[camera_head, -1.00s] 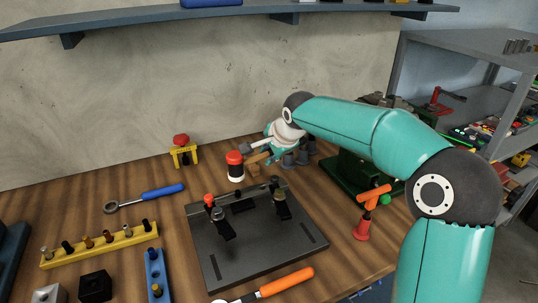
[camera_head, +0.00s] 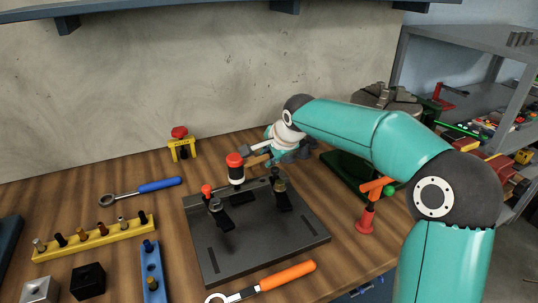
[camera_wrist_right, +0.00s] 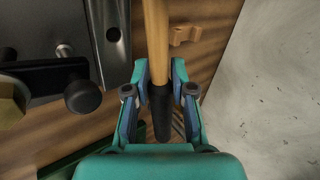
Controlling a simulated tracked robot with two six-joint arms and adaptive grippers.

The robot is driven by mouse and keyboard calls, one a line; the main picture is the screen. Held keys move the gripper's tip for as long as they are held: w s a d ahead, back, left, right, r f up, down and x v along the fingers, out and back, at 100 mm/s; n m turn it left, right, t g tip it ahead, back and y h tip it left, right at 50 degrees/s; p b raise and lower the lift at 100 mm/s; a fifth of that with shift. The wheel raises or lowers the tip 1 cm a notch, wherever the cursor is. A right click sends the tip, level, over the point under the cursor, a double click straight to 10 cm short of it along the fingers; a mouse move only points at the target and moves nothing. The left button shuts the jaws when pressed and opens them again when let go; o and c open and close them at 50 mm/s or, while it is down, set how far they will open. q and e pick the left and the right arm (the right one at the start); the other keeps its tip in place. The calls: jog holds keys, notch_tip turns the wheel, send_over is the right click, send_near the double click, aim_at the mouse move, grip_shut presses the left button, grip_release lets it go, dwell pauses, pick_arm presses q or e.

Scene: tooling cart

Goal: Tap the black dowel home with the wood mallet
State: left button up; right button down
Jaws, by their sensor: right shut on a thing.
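My right gripper (camera_head: 270,156) is shut on the handle, partly hidden by my wrist. In the right wrist view the wooden handle (camera_wrist_right: 156,40) and its black grip (camera_wrist_right: 161,115) lie between the fingers (camera_wrist_right: 160,92). I cannot make out the black dowel for sure; dark pegs stand in a yellow rack (camera_head: 95,240) and a blue block (camera_head: 152,272). My left gripper is not in view.
A blue-handled ratchet (camera_head: 158,185), a yellow clamp (camera_head: 182,150), an orange-handled wrench (camera_head: 287,278) and a red stand (camera_head: 366,218) surround the plate. A wall closes off the back.

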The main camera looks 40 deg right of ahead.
jog(key=shift+f, duration=0.85)
jog(key=shift+r, duration=0.15)
pick_arm(q)
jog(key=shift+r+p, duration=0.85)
jog(key=shift+p, duration=0.75)
pick_arm(e)
jog(key=shift+r, duration=2.05)
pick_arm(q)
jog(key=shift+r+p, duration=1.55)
pick_arm(e)
jog(key=shift+r, duration=2.05)
